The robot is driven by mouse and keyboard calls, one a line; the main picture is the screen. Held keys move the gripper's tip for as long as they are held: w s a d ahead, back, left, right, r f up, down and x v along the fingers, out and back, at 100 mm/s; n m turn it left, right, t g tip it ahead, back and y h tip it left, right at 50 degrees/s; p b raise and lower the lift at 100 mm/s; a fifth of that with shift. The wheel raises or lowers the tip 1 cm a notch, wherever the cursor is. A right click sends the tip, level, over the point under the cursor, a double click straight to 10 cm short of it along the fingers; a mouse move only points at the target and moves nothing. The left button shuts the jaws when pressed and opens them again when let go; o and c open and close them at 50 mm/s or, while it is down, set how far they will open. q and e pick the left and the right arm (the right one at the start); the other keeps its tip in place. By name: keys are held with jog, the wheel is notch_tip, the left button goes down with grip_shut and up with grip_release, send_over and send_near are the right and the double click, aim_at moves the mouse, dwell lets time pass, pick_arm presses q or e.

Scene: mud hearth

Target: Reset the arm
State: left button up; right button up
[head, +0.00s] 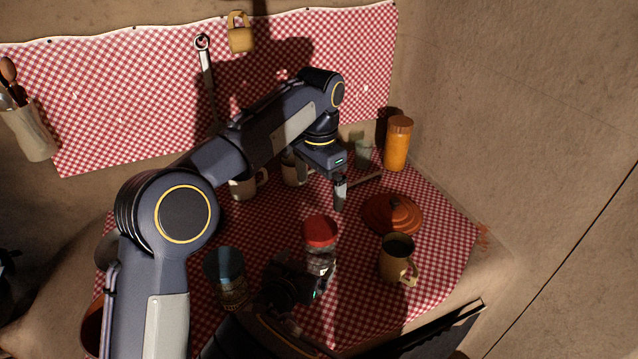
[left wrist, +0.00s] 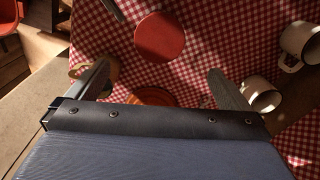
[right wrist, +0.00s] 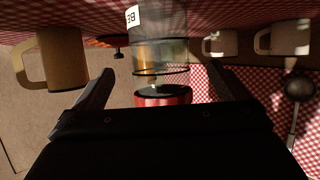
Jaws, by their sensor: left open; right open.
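My left arm reaches across the head view from the left. Its gripper (head: 340,194) points down above the checked cloth, behind the red-lidded jar (head: 320,246). In the left wrist view its fingers (left wrist: 162,86) are spread with nothing between them, and the jar's red lid (left wrist: 160,37) lies beyond them. My right gripper (head: 296,284) is low, close beside the jar in the head view. In the right wrist view its fingers (right wrist: 162,96) are apart, with the inverted-looking jar (right wrist: 160,55) ahead between them; I cannot tell whether they touch it.
A tan mug (head: 397,260) and an orange lid (head: 391,213) are right of the jar. A dark-topped jar (head: 227,280) stands left. White mugs (head: 294,168), a green glass (head: 362,153) and an orange canister (head: 397,143) stand near the back wall.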

jog(key=shift+s+a+r, duration=0.1)
jog(key=shift+s+r, duration=0.05)
jog(key=shift+s, duration=0.2)
